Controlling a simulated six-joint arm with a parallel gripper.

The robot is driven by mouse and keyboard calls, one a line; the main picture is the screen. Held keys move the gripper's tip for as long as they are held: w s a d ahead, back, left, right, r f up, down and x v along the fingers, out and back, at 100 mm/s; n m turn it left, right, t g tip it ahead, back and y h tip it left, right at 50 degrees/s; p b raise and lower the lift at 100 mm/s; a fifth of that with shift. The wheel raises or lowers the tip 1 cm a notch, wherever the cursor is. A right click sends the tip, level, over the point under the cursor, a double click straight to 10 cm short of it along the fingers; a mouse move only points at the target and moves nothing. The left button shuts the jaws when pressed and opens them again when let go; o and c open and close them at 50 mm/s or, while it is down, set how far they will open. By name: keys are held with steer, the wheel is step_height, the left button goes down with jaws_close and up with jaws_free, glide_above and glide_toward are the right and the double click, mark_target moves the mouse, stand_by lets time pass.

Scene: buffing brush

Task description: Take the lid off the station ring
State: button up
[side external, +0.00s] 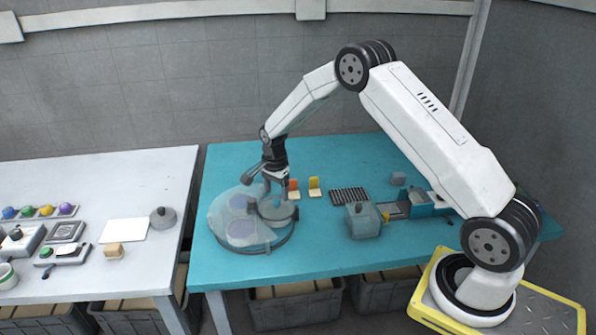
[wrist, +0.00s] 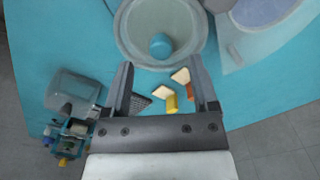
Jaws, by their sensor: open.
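A round, pale grey lid (side external: 277,211) sits on the round station at the left of the teal table. It also shows in the wrist view (wrist: 138,32), with a blue-teal knob (wrist: 160,46) and a pale ring-like rim (wrist: 123,50) around it. The rim looks like the station ring. My gripper (side external: 272,187) is above the lid, pointing down. In the wrist view my gripper (wrist: 162,75) is open and empty, its fingers apart, with the knob just beyond the fingertips. I cannot tell the exact height gap.
Orange (side external: 294,189) and yellow (side external: 314,187) brushes stand close behind right. A black grid (side external: 349,196), a clear box (side external: 363,220) and a teal device (side external: 420,206) lie further right. The front table strip is clear.

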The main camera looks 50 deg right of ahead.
mark_target(276, 200)
steer(key=shift+f, duration=1.85)
jaws_close()
